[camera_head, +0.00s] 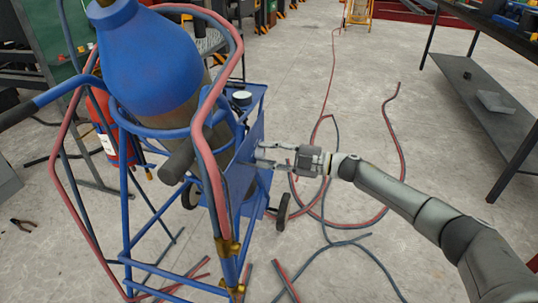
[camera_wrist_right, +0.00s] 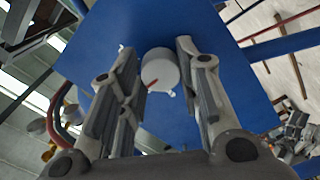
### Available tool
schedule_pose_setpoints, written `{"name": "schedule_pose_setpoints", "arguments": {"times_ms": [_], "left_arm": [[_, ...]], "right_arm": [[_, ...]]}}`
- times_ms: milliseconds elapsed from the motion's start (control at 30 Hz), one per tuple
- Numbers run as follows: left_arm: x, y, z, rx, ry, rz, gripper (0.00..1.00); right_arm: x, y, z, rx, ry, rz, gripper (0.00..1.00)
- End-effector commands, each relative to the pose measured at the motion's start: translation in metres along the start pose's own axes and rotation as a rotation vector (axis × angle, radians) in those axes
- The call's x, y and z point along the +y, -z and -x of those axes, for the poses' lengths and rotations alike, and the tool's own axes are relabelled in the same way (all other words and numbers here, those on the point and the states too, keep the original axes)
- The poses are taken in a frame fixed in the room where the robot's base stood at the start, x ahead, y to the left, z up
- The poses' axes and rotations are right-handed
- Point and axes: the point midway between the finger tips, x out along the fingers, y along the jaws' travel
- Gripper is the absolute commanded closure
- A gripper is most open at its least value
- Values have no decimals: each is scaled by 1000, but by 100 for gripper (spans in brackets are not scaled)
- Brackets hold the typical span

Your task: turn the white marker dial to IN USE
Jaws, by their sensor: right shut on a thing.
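The white marker dial (camera_wrist_right: 160,70) is a round knob on a blue panel (camera_wrist_right: 152,25), in the middle of the right wrist view. A short red line on its face points to the lower left. Small white marks show on the panel beside it, too small to read. My right gripper (camera_head: 260,154) reaches in from the right to the blue panel of the cylinder cart (camera_head: 244,160). Its fingers (camera_wrist_right: 160,72) are on both sides of the dial, shut on it. In the head view the dial is hidden at the fingertips. My left gripper is not in view.
The cart carries a blue gas cylinder (camera_head: 152,60) and a red extinguisher (camera_head: 112,125). Red and blue hoses (camera_head: 382,160) lie on the floor to the right. A dark table (camera_head: 480,40) stands at the right. Pliers (camera_head: 22,225) lie on the left floor.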

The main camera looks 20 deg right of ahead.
Motion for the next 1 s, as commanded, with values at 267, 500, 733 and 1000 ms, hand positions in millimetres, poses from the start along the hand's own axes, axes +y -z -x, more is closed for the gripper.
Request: {"name": "schedule_pose_setpoints", "arguments": {"times_ms": [267,500,733,1000], "left_arm": [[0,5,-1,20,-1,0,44],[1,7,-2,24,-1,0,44],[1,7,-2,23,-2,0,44],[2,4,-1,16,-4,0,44]], "right_arm": [[-2,0,0,2,4,24,92],[-2,1,0,3,4,23,92],[-2,0,0,2,3,23,46],[-1,0,0,1,1,24,46]]}}
